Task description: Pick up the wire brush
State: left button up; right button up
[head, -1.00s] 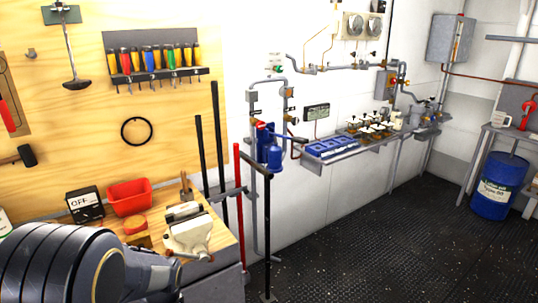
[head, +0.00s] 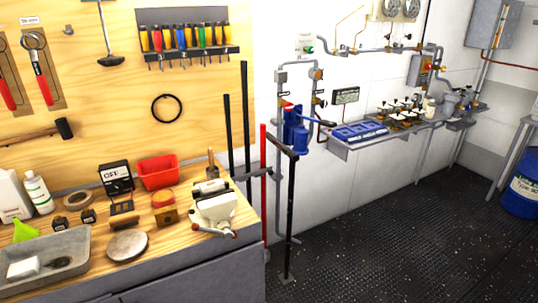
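I cannot make out a wire brush for certain. A brown, wooden-looking piece (head: 126,223) lies on the workbench (head: 75,243), behind a round grey disc (head: 127,245); it is too small to identify. Another upright wooden-looking piece (head: 210,163) stands behind the vise (head: 214,208), which hides its lower part. Neither of my grippers is in the head view.
A grey tray (head: 82,246) holds a white block at the bench's left. A red bin (head: 158,172), an OFF box (head: 117,177) and a white bottle (head: 38,193) stand along the back. The dark floor (head: 390,230) at right is clear.

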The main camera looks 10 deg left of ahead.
aim_at(128, 220)
jog(key=u, duration=1.35)
